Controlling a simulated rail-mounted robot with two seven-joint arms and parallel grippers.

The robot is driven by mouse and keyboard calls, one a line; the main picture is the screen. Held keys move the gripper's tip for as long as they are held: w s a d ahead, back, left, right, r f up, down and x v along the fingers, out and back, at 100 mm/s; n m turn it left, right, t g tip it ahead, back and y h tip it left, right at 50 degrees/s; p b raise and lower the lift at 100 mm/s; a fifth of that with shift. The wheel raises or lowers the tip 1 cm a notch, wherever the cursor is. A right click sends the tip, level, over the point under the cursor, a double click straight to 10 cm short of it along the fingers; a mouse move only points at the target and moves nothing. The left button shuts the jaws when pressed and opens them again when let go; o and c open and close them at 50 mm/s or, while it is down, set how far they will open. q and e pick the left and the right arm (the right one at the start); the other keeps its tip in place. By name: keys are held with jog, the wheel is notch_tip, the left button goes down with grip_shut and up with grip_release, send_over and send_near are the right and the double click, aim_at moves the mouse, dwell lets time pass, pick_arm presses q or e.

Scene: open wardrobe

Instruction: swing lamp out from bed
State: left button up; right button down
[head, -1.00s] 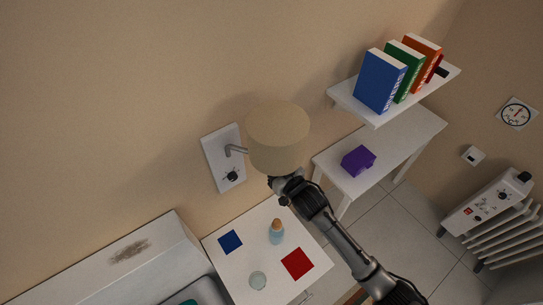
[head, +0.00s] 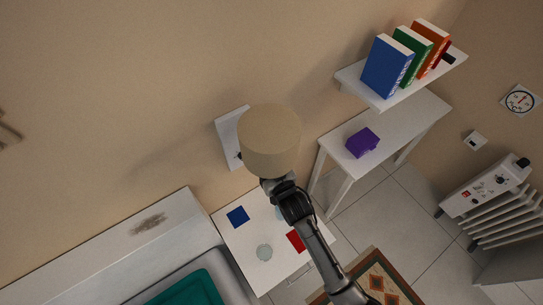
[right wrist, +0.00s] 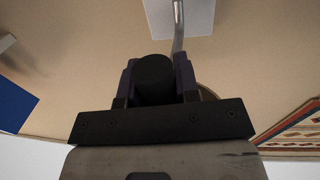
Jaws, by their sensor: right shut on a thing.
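The wall lamp has a beige drum shade (head: 269,140) and a white wall plate (head: 229,140), which the shade partly covers. In the right wrist view, the lamp's grey metal arm (right wrist: 179,30) comes off the white plate (right wrist: 198,14). My right gripper (head: 275,183) is just under the shade. In the right wrist view, my right gripper (right wrist: 156,80) is shut on a dark round knob (right wrist: 155,72) of the lamp. The bed (head: 205,261), with a teal cover, is at the lower left, apart from the shade. My left gripper is out of view.
A white bedside table (head: 244,253) below the lamp holds a blue square (head: 238,217), a red square (head: 296,240), a glass (head: 264,253) and a bottle mostly hidden by my arm. A shelf (head: 375,95) with books and a white table (head: 418,118) with a purple box (head: 362,143) stand right.

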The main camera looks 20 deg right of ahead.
jog(key=shift+s+a, duration=0.1)
jog(key=shift+a, duration=0.2)
jog(key=c, duration=0.8)
grip_release()
jog(key=shift+c, duration=0.2)
jog(key=shift+s, duration=0.1)
jog(key=shift+s+d, duration=0.15)
jog(key=shift+s, duration=0.25)
jog(key=s+d+b, duration=0.1)
jog(key=s+d, duration=0.1)
jog(key=s, duration=1)
jog(key=shift+s+b, duration=0.3)
jog(key=shift+b, duration=0.05)
jog(key=shift+d, duration=0.1)
